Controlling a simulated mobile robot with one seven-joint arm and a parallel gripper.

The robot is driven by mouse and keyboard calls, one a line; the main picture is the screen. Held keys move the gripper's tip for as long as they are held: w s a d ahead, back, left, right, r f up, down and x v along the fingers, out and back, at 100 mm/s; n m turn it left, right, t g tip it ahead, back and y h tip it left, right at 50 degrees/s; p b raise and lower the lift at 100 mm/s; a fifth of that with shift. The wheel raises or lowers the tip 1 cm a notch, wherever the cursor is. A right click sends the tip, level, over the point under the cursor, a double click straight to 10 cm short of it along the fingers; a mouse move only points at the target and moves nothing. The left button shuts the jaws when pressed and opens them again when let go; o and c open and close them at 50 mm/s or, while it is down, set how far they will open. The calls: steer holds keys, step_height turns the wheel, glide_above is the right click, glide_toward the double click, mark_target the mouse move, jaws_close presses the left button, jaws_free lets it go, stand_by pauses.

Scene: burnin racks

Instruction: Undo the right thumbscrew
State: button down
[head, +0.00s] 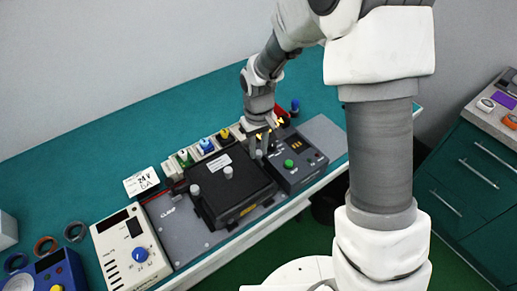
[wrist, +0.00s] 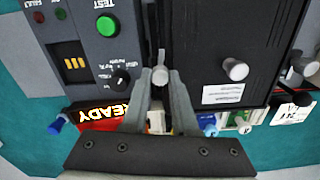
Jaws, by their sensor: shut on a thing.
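My gripper (wrist: 160,76) is shut on a small grey thumbscrew (wrist: 160,73), whose round end shows between the fingertips in the wrist view. This thumbscrew stands at the seam between the black box (wrist: 215,45) and the dark test panel (wrist: 108,50). In the head view my gripper (head: 264,143) reaches down at the right end of the black box (head: 232,200), and its fingers partly hide what they hold. Other grey knobs stand on the box (head: 228,172) and towards its left side (head: 195,190).
The test panel has a green button (head: 288,163) and a black knob (wrist: 120,82). A beige power unit (head: 125,250) stands left. The teal bench behind is clear.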

mark_target(259, 152)
steer(key=shift+n, duration=0.9)
steer(key=c, duration=0.7)
jaws_free()
steer(key=shift+r, duration=0.1)
step_height(259, 152, up, 17)
steer(key=shift+r, duration=0.15)
